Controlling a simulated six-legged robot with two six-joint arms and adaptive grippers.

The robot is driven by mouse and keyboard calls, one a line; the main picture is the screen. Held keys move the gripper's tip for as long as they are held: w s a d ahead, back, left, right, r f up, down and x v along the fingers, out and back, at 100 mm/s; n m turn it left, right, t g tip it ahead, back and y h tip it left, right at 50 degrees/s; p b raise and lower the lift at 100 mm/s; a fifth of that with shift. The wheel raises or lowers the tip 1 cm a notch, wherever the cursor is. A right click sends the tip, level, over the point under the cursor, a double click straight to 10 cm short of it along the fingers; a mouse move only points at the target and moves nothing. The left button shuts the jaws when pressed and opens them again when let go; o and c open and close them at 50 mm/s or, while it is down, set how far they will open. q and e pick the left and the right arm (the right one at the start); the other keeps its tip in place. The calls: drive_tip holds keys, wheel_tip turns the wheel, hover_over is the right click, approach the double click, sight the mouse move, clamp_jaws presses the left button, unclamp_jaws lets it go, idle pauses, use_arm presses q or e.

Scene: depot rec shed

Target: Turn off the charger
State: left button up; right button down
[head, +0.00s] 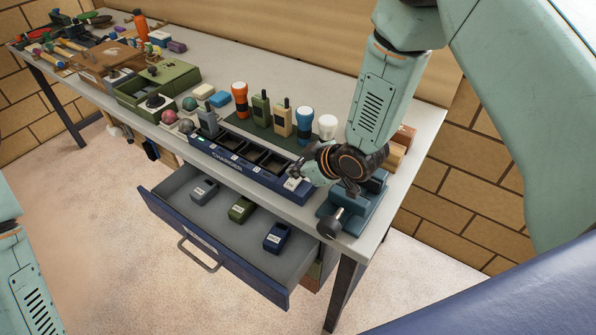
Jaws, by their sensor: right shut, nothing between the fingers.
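The charger (232,164) is a long dark blue unit with a row of bays, along the front edge of the workbench. A grey radio (208,124) stands in its left bay, with a small green light in front of it. The other bays look empty. A small pale plate (292,184) shows at the charger's right end. My right gripper (306,174) is shut and empty, with its tips at or just above that right end. I cannot tell whether it touches. A switch there is too small or hidden to read. My left gripper is out of view; only its arm shows.
Behind the charger, two radios and several flashlights (304,122) stand on a green mat. A blue vise (358,208) is close right of my gripper. An open drawer (222,262) with three battery packs juts out below. Tools and boxes crowd the bench's left.

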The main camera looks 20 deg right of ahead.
use_arm(q)
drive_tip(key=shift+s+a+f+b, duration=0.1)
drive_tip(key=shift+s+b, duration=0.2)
drive_tip(key=shift+b, duration=0.15)
use_arm(e)
drive_tip(key=v, duration=1)
drive_tip(key=shift+s+r, duration=0.15)
drive_tip(key=shift+r, duration=0.2)
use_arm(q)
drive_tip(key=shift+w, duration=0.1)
use_arm(e)
drive_tip(key=shift+f, duration=0.1)
use_arm(q)
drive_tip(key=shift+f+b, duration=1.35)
drive_tip(key=shift+b, duration=0.05)
use_arm(e)
drive_tip(key=shift+w+d+r, duration=0.25)
drive_tip(key=shift+w+d, duration=0.2)
drive_tip(key=shift+w, duration=0.2)
